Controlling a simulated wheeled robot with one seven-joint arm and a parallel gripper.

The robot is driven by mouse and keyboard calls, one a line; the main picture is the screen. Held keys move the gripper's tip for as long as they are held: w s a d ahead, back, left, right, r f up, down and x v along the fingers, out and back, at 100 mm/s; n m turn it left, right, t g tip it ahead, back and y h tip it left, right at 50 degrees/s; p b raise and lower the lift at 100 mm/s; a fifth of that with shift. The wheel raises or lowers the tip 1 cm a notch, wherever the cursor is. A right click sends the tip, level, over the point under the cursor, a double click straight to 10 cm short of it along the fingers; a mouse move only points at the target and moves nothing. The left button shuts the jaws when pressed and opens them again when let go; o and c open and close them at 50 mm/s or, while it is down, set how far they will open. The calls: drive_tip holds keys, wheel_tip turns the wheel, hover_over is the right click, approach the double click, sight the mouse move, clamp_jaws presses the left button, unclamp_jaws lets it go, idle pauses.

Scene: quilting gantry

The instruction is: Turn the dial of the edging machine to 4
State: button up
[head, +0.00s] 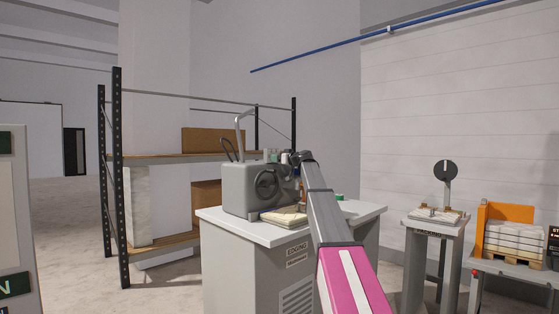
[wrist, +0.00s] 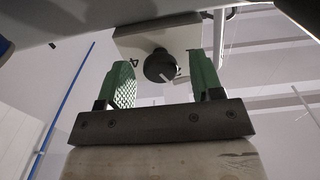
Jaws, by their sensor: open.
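The edging machine (head: 240,188) is a grey box on a cabinet with a sign reading EDGING, with a round dark wheel on its front. In the wrist view, a round black dial (wrist: 160,66) sits on a pale plate (wrist: 135,42) with small dark marks that are too small to read surely. A light pointer line shows on the dial. My gripper (wrist: 162,76) is open, its two green fingers on either side of the dial in the picture, with gaps between. I cannot tell how far it is from the dial. In the head view my arm hides the dial.
A cloth stack (head: 285,217) lies on the cabinet top (head: 355,208) before the machine. Spools stand behind. A shelf rack (head: 118,180) is at left. A small stand (head: 435,225) and an orange-backed pallet table (head: 497,212) are at right. A blue rail (head: 390,29) runs overhead.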

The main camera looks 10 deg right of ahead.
drive_tip(key=c, duration=0.9)
drive_tip(key=shift+m, duration=2.9)
drive_tip(key=o, duration=0.9)
drive_tip(key=shift+s, duration=0.15)
